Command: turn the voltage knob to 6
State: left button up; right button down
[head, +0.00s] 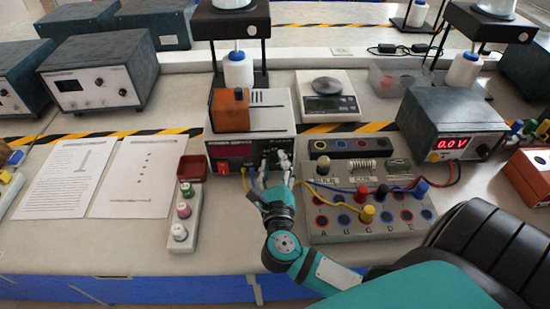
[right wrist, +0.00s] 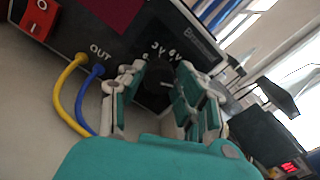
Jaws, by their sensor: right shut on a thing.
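My right gripper (head: 268,168) is at the right part of that panel and hides the knob in the head view. In the right wrist view the black voltage knob (right wrist: 154,88) sits between the fingers of my right gripper (right wrist: 160,85), which are shut on it. Marks reading 3V and 6V show above the knob. The knob's pointer cannot be made out. My left gripper is not in view.
A yellow wire and a blue wire (right wrist: 79,110) leave the OUT sockets beside the gripper. A red switch (right wrist: 38,18) is on the same panel. Right of my arm lies a circuit board (head: 325,232) with wires and sockets. A meter (head: 452,125) behind it reads 0.0 V.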

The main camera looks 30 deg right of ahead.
jog(key=n+p, duration=0.8)
jog(key=shift+r+p, duration=0.2)
jog(key=shift+p, duration=0.2)
jog(key=shift+w+a+f+n+p, duration=0.1)
jog(key=shift+f+n+p, duration=0.05)
jog(key=shift+n+p, duration=0.9)
jog(key=shift+f+n+p, duration=0.1)
jog(key=shift+n+p, duration=0.65)
jog(key=shift+n, duration=0.6)
jog(key=c, duration=0.9)
grip_release()
jog(key=shift+c, duration=0.2)
jog(key=shift+s+a+f, duration=0.1)
jog(key=shift+s, duration=0.15)
jog(key=v, duration=1.1)
jog(key=shift+s+a, duration=0.1)
jog(key=shift+s, duration=0.15)
